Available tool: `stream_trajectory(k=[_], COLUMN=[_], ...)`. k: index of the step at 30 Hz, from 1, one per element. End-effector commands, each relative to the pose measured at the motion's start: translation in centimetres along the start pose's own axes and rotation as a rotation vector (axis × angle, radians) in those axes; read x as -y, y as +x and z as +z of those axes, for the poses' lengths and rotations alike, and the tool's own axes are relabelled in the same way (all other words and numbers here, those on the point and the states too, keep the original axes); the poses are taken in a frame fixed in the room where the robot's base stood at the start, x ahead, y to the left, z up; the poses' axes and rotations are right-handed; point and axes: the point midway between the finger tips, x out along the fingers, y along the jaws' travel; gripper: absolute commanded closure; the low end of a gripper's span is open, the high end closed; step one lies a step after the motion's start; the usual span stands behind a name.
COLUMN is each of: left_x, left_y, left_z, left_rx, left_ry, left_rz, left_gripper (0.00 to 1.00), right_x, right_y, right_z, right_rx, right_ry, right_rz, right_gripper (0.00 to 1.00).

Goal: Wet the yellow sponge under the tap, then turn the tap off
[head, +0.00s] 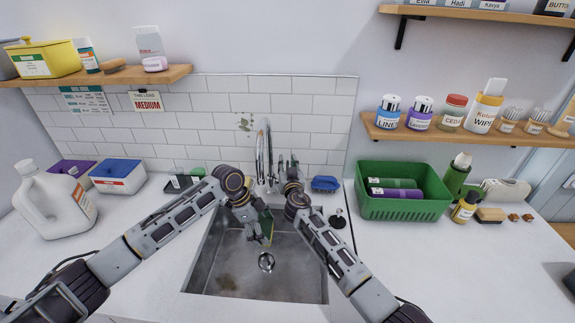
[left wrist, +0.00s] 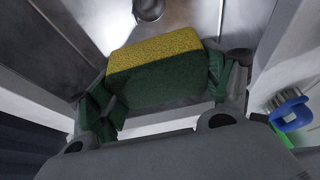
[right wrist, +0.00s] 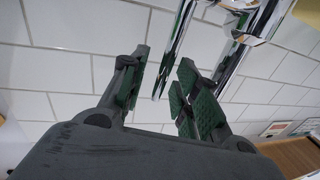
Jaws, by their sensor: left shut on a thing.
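The sponge, yellow with a green side (left wrist: 155,50), is gripped between the fingers of my left gripper (left wrist: 165,95). In the head view the sponge (head: 266,224) is over the sink (head: 210,265), in front of the tap and below its spout. The chrome tap (head: 264,150) stands behind the sink; it also shows in the right wrist view (right wrist: 245,22). My right gripper (right wrist: 163,62) is open and close to the tap, with a thin chrome rod seen in the gap between its fingers. I cannot tell whether it touches the tap. I see no clear water stream.
A green basket (head: 405,205) stands right of the sink. A blue brush (head: 325,184) lies behind the sink's right corner. A white jug (head: 55,200) and a blue-lidded box (head: 118,176) stand on the left counter. Shelves hang on both sides. The sink's front is clear.

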Motion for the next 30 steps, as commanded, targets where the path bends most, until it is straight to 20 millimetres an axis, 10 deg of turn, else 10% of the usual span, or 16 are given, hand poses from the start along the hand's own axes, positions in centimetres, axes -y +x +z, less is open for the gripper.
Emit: stream_trajectory(k=[9, 17, 30], left_x=[0.00, 0.00, 0.00], left_y=[0.00, 0.00, 0.00], left_z=[-0.01, 0.00, -0.01], left_rx=[0.000, 0.000, 0.000], left_ry=[0.000, 0.000, 0.000], left_rz=[0.000, 0.000, 0.000], left_gripper=[0.40, 0.40, 0.40], right_x=[-0.01, -0.03, -0.06], right_y=[0.07, 0.07, 0.04], right_z=[0.05, 0.06, 0.09], right_rx=[0.001, 0.001, -0.002], right_ry=[0.000, 0.000, -0.001], right_rz=[0.000, 0.000, 0.001], right_gripper=[0.69, 1.00, 1.00])
